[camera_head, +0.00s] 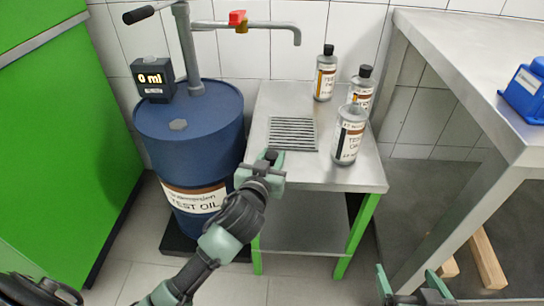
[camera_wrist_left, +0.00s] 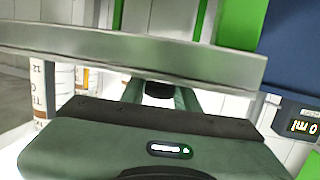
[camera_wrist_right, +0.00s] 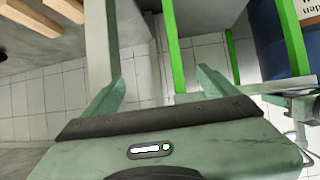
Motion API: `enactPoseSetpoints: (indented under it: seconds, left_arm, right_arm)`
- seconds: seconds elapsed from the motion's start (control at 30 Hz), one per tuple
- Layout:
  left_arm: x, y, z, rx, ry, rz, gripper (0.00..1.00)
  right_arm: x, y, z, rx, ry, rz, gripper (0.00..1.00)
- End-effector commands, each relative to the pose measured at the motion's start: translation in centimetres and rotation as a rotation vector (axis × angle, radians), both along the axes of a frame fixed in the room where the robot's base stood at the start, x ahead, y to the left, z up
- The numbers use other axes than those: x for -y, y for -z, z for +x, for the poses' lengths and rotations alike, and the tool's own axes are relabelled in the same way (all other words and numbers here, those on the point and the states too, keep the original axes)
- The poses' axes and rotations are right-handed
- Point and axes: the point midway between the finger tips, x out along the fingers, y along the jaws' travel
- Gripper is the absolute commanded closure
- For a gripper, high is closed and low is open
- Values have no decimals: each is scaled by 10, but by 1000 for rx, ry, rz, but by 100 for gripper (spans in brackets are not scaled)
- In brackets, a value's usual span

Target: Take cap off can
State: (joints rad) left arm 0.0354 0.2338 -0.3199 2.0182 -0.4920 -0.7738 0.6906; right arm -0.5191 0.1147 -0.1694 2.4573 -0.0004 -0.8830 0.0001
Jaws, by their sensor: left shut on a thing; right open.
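My left gripper (camera_head: 264,165) is shut on a small black cap (camera_head: 271,155), above the front edge of the small metal table. The cap also shows between the fingers in the left wrist view (camera_wrist_left: 158,89). The front grey can (camera_head: 348,138) stands upright on the table, to the right of this gripper and apart from it; no black cap shows on its top. Two more cans, the back one (camera_head: 325,75) and the middle one (camera_head: 361,90), stand behind it with black caps on. My right gripper (camera_head: 411,281) is open and empty, low at the bottom right.
The small metal table (camera_head: 287,174) has a drain grate (camera_head: 292,133) under a tap spout (camera_head: 297,38). A blue oil barrel (camera_head: 190,130) with a display (camera_head: 153,80) stands left. A taller metal bench (camera_head: 455,60) with a blue box (camera_head: 526,88) stands right.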

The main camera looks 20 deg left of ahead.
Motion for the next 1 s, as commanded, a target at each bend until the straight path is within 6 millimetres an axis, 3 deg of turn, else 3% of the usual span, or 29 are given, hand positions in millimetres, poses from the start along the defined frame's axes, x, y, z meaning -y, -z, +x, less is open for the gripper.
enactPoseSetpoints:
  seconds: [0.47, 0.5, 0.53, 1.0]
  left_arm:
    - [0, 5, 0, -1, 0, 0, 100]
    - [0, 5, 0, -1, 0, 0, 58]
    - [0, 5, 0, -1, 0, 0, 50]
    - [0, -2, 0, 1, 1, 0, 48]
  right_arm:
    - [-5, -11, 8, 61, -7, 15, 12]
    - [-5, -11, 8, 61, -7, 15, 12]
    - [-5, -11, 9, 61, -7, 15, 12]
    - [0, -5, 3, 13, 1, 3, 12]
